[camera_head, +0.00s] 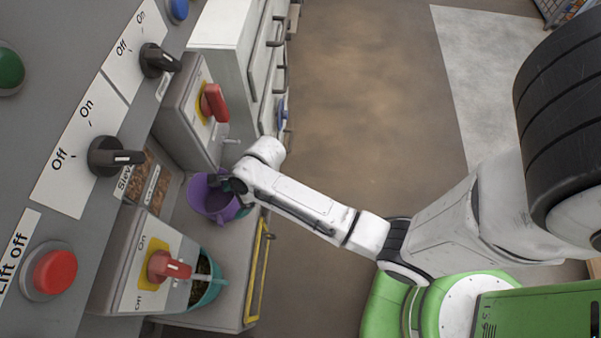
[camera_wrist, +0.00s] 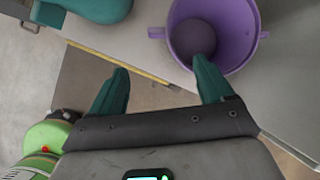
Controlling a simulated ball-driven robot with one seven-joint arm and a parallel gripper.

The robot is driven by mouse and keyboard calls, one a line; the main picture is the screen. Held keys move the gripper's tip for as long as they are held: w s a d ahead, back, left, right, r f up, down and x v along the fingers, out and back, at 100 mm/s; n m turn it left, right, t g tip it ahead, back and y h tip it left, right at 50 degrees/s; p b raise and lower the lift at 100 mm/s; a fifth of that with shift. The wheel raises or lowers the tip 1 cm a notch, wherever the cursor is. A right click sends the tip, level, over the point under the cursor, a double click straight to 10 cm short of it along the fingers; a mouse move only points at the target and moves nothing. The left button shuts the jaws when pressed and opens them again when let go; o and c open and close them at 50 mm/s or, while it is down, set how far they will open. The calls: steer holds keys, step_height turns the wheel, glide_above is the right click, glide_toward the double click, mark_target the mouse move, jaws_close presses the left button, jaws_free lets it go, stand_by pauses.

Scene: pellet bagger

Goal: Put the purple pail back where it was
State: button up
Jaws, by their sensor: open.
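The purple pail (camera_head: 203,198) stands upright on the grey ledge (camera_head: 232,295), just below the upper dispenser with a red lever. In the wrist view the pail (camera_wrist: 249,42) is at the top right, with a dark interior and small side lugs. My gripper (camera_wrist: 160,69) is open, with two dark teal fingers spread apart. The right finger's tip overlaps the pail's near rim and interior; I cannot tell whether it is inside or above. The left finger is clear of the pail. In the head view my gripper (camera_head: 228,186) is at the pail's right side, partly hiding it.
A teal pail (camera_head: 210,288) holding pellets sits under the lower dispenser (camera_head: 160,265). It also shows in the wrist view (camera_wrist: 98,8). A yellow bar (camera_head: 259,270) runs along the ledge's right side. White drawers (camera_head: 262,60) stand beyond. The floor at right is open.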

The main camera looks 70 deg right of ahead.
steer(key=s+d+r+n+g+h, duration=0.1)
steer(key=s+r+n, duration=0.4)
steer(key=s+n, duration=0.5)
steer(key=s+d+r+n+g+h, duration=0.2)
steer(key=s+r+n, duration=0.3)
steer(key=s+n, duration=0.5)
steer(key=d+n+h, duration=0.1)
steer(key=n, duration=0.4)
steer(key=shift+d+r, duration=0.2)
steer(key=shift+d, duration=0.1)
